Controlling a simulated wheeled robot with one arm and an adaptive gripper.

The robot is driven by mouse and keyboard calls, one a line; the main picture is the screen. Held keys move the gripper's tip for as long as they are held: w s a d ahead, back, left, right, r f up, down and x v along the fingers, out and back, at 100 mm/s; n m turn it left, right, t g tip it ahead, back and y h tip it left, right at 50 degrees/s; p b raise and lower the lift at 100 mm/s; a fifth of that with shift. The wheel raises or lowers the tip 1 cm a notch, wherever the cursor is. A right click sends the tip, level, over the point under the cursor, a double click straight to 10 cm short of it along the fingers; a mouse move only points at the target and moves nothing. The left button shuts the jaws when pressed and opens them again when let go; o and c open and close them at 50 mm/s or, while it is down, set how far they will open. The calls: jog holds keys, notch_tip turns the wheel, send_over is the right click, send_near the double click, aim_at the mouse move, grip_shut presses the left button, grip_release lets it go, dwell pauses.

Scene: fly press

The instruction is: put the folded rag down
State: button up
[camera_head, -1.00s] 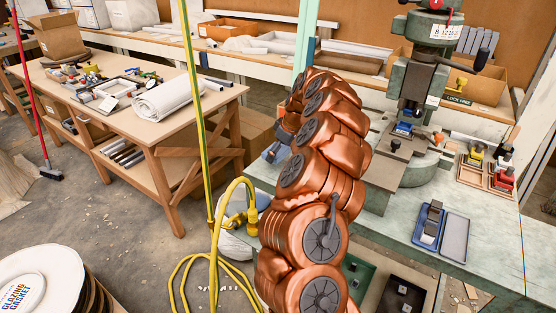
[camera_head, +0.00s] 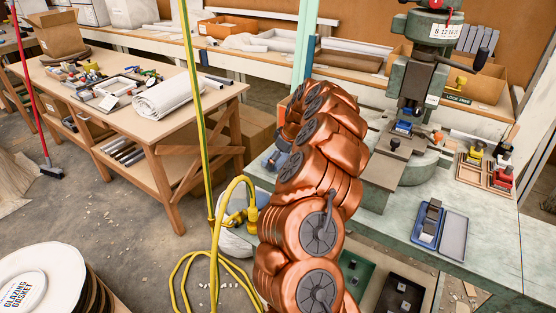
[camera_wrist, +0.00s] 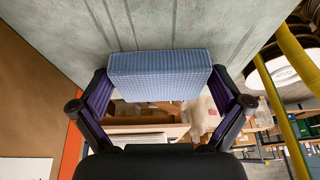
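The folded rag (camera_wrist: 160,76) is a flat blue checked block in the wrist view. My gripper (camera_wrist: 162,88) has a finger against each end of it and holds it level across the picture. A grey-green surface (camera_wrist: 200,25) shows behind the rag; I cannot tell whether the rag touches it. In the head view my copper-coloured arm hides most of the gripper. A small blue-grey patch shows just left of the arm, too covered to identify.
The green bench (camera_head: 385,215) carries a fly press (camera_head: 412,90), a blue open case (camera_head: 428,222) and a wooden tray of coloured blocks (camera_head: 485,172). A wooden table (camera_head: 170,128) with a white roll stands at left.

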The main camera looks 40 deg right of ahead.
jog(key=b+v, duration=0.2)
jog(key=v, duration=1)
jog(key=a+r+n+y, duration=0.1)
jog(key=a+r, duration=0.1)
jog(key=a, duration=0.5)
jog(key=a+r, duration=0.3)
jog(key=a, duration=0.4)
jog(key=s+a+r+g, duration=0.1)
jog(key=s+a, duration=0.3)
jog(key=a, duration=0.3)
jog(key=s+a+r+g, duration=0.1)
jog(key=s+a, duration=0.2)
jog(key=a, duration=0.5)
jog(key=s+a+f+g, duration=0.2)
jog(key=s+a, duration=0.5)
jog(key=s, duration=0.5)
jog(key=s+f+m+g+h, duration=0.1)
jog(key=s+f+m, duration=0.1)
jog(key=s, duration=0.6)
jog(key=s+a+f+m+h, duration=0.1)
jog(key=s+f, duration=0.3)
jog(key=s, duration=0.4)
jog(key=shift+s+f+m+g, duration=0.35)
jog(key=shift+m+g, duration=0.05)
jog(key=shift+m, duration=0.3)
